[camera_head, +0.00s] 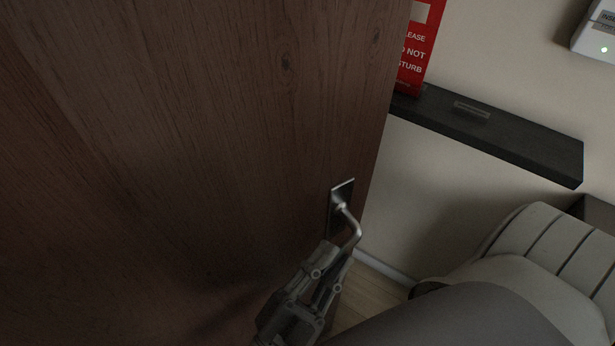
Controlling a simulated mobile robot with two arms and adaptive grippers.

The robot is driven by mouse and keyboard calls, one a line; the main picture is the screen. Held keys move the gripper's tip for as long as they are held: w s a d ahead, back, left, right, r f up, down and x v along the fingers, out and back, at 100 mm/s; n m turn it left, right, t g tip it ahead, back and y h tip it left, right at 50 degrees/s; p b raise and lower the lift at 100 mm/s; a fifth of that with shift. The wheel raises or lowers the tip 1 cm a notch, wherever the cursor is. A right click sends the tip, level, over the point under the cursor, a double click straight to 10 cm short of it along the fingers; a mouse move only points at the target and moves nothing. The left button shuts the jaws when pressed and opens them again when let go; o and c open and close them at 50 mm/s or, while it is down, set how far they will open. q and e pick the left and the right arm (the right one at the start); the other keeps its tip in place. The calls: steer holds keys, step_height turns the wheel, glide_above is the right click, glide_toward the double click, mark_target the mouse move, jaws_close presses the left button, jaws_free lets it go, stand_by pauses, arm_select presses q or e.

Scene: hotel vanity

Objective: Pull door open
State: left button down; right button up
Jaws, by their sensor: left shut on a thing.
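A dark brown wooden door (190,120) fills the left and middle of the head view. Its right edge stands apart from the wall, with floor and wall showing past it. A metal lever handle (352,222) on a plate sits near that edge. My left gripper (338,254) comes up from the bottom and is shut on the handle's lever, near its lower end. The exact finger contact is partly hidden by the gripper itself. My right gripper is not in the view.
A dark wall shelf (500,135) juts out at the right, with a red do-not-disturb sign (424,45) above its left end. A white box (597,35) is at the upper right. A pale ribbed padded thing (545,235) stands at the lower right. A strip of wooden floor (365,290) shows beside the door.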

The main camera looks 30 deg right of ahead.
arm_select(q)
steer(key=shift+s+r, duration=0.1)
steer(key=shift+s, duration=0.3)
steer(key=c, duration=1.5)
jaws_free()
steer(key=shift+a, duration=0.15)
steer(key=shift+o, duration=0.2)
steer(key=v, duration=1.2)
steer(key=shift+w, duration=0.1)
